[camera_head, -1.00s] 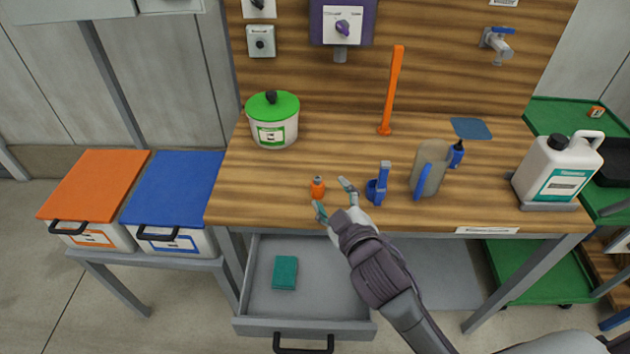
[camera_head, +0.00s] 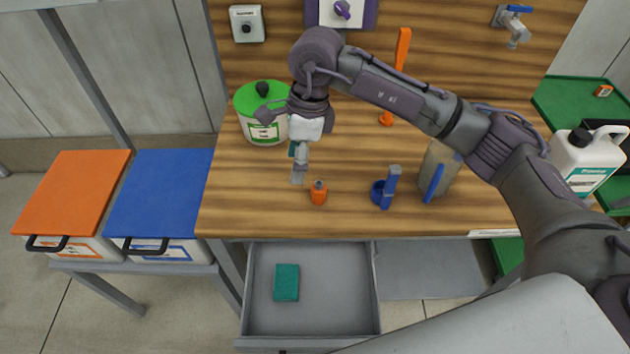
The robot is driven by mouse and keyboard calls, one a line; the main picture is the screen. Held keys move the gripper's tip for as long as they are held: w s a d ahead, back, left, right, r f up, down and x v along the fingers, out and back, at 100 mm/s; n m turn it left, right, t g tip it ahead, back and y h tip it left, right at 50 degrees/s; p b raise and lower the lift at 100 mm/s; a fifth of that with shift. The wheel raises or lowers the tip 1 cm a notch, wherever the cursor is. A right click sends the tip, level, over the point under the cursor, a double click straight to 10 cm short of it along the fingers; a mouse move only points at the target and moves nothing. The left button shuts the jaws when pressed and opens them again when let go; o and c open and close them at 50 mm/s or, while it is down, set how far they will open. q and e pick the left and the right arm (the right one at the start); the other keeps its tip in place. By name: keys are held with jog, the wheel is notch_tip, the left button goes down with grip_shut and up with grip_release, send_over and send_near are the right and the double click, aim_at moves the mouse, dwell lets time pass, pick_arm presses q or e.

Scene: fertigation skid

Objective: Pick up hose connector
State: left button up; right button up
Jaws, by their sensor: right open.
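The hose connector, a small orange piece with a grey top (camera_head: 318,194), stands on the wooden bench near its front edge, above the open drawer. My right gripper (camera_head: 297,167) is just behind it and to its left, pointing down at the bench with its fingers apart. One fingertip shows clearly; the other is partly hidden behind it. Nothing shows between the fingers, and the gripper appears apart from the connector. My left gripper is not in view.
A green-lidded pot (camera_head: 262,113) stands close behind my right gripper. A blue upright part (camera_head: 386,188) and a grey-beige object (camera_head: 440,168) stand to the right. The drawer (camera_head: 345,300) is open, holding a green block (camera_head: 286,282). A white jug (camera_head: 584,160) stands far right.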

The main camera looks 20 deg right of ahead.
jog(key=r+h, duration=0.1)
jog(key=h, duration=0.1)
send_over(317, 184)
notch_tip(317, 184, down, 8)
jog(key=shift+w+d+r+p, duration=0.15)
jog(key=shift+r+p, duration=0.1)
jog(key=shift+p, duration=0.75)
notch_tip(317, 184, down, 5)
jog(key=shift+r+p, duration=0.15)
jog(key=shift+p, duration=1)
jog(key=shift+f, duration=0.6)
jog(key=c, duration=1)
